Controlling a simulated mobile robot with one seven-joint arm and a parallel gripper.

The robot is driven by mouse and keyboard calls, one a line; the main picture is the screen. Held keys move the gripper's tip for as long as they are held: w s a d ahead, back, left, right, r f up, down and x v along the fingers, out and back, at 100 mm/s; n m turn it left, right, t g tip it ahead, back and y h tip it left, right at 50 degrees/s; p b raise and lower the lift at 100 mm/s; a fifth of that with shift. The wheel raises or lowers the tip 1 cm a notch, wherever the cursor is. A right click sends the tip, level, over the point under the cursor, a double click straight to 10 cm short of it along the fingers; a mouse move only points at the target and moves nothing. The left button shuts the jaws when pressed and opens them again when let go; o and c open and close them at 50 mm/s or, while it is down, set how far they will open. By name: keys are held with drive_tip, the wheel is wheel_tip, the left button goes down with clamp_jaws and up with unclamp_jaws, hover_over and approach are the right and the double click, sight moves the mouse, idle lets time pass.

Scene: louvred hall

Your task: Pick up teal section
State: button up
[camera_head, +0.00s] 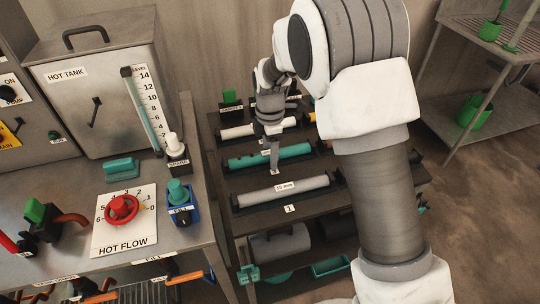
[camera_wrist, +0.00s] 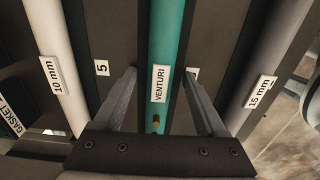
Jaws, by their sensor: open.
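The teal section (camera_head: 247,160) is a teal tube lying across the middle of a dark rack, between a white tube and a grey tube. In the wrist view the teal section (camera_wrist: 167,40) carries a VENTURI label and a small orange-brown spot near my gripper. My gripper (camera_wrist: 160,75) is open and empty, with one finger on each side of the teal section in the picture. In the head view my gripper (camera_head: 274,160) points down over the middle of the teal section and hides part of it. Whether the fingers touch it, I cannot tell.
The white 10 mm tube (camera_wrist: 48,50) and the grey 15 mm tube (camera_wrist: 270,65) lie parallel on either side. A bench with a HOT FLOW panel (camera_head: 123,222) and a hot tank (camera_head: 100,95) stands left. A metal shelf (camera_head: 490,75) with green pots stands right.

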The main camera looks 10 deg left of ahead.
clamp_jaws()
drive_tip(key=shift+r, duration=0.1)
idle(0.3)
